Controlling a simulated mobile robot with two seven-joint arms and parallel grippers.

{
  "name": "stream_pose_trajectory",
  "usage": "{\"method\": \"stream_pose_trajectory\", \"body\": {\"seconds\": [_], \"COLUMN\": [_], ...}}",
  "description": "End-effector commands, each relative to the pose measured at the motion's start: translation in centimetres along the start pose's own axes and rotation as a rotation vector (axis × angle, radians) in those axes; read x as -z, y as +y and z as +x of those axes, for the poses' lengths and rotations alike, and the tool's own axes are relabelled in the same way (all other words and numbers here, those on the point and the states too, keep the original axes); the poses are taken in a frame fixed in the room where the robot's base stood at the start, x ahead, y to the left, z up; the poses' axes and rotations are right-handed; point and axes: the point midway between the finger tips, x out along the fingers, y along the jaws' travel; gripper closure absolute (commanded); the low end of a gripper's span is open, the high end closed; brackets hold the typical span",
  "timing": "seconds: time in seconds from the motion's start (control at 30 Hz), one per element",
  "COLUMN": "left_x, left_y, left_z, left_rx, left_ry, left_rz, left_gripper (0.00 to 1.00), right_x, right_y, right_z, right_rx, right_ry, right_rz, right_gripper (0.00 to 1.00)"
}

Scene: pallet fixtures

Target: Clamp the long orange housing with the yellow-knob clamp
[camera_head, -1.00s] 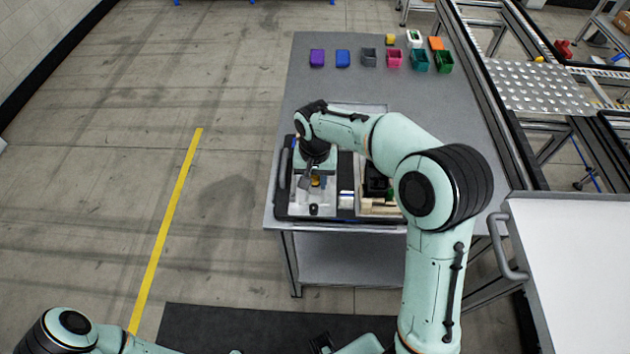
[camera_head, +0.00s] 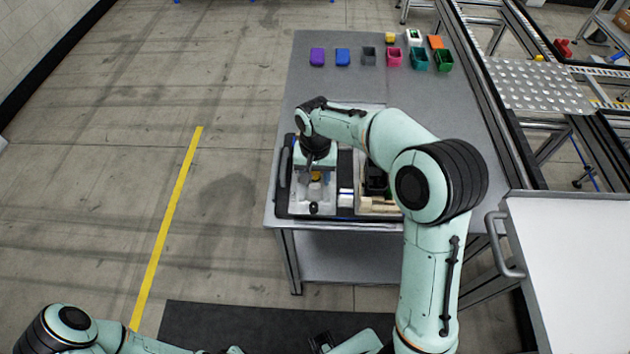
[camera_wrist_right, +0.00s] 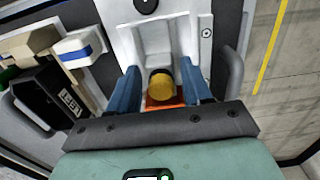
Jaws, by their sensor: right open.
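The yellow knob (camera_wrist_right: 161,86) of the clamp sits in the pale fixture (camera_wrist_right: 150,35), between the two blue fingers of my right gripper (camera_wrist_right: 161,92). The fingers are open, one on each side of the knob, with visible gaps. An orange part (camera_wrist_right: 165,103), likely the housing, shows only as a strip beyond the knob; my gripper hides the rest. In the head view my right gripper (camera_head: 315,178) points down over the fixture, and a bit of the yellow knob (camera_head: 316,176) shows. My left arm is at the bottom edge; its jaws cannot be made out.
The fixture lies in a dark tray (camera_head: 283,190) at the table's front edge. Beside it are a white block with a blue stripe (camera_wrist_right: 82,47), a black box (camera_wrist_right: 50,98) and wooden pieces (camera_wrist_right: 35,43). Several coloured bins stand at the table's back (camera_head: 380,100).

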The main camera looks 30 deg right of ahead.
Motion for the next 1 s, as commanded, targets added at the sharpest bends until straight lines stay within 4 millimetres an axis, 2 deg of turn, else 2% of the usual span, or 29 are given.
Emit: {"method": "stream_pose_trajectory", "body": {"seconds": [0.8, 1.0], "left_x": [2.7, 3.2], "left_y": [2.6, 3.0], "left_z": [-4.7, -5.3], "left_rx": [-0.013, -0.016], "left_ry": [0.038, 0.045], "left_rz": [0.014, 0.016], "left_gripper": [1.0, 1.0], "right_x": [0.1, 0.1], "right_y": [-0.1, -0.1], "right_z": [-6.8, -7.9], "right_rx": [0.002, 0.002], "right_ry": [0.003, 0.003], "right_rz": [0.0, 0.0], "right_gripper": [0.51, 0.51]}}
